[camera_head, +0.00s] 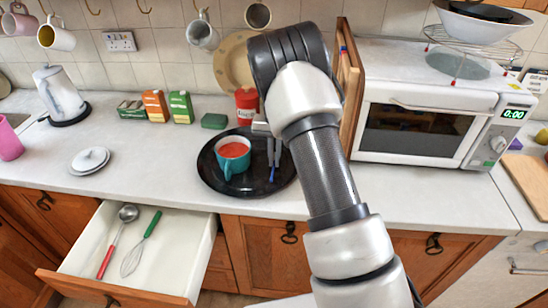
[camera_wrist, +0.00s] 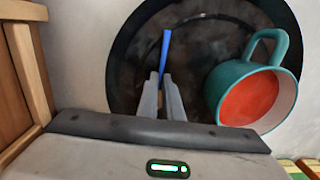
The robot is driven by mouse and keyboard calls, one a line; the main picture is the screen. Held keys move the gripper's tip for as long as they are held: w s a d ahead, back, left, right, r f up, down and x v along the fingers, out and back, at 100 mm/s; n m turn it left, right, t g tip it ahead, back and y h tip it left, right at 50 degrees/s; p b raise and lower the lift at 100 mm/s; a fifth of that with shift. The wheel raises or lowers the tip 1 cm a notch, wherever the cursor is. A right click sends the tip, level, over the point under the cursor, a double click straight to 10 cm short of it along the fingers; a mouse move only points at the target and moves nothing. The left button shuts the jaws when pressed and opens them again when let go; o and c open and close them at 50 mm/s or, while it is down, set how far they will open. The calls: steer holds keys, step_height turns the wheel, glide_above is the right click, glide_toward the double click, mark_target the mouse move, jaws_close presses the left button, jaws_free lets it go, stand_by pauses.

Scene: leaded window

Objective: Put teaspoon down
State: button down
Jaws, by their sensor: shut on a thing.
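My gripper (camera_head: 273,152) points down over the round black tray (camera_head: 213,178) and is shut on the teaspoon (camera_head: 272,174). Only a blue handle part of the teaspoon shows below the fingers. In the wrist view the blue handle (camera_wrist: 166,48) sticks out from between the fingertips (camera_wrist: 164,88), over the black tray (camera_wrist: 135,25). I cannot tell whether the teaspoon touches the tray. A teal mug (camera_head: 233,157) with orange-red contents stands upright on the tray, left of my gripper. In the wrist view the mug (camera_wrist: 222,75) is to the right.
A wooden board (camera_head: 349,85) and a white microwave (camera_head: 427,115) stand right of my arm. A red tin (camera_head: 246,106) is behind the tray. Boxes (camera_head: 155,106) and a kettle (camera_head: 60,93) are at left. An open drawer (camera_head: 75,255) holds a ladle and whisk.

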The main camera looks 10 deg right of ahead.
steer(key=shift+f, duration=0.25)
steer(key=c, duration=1.9)
jaws_free()
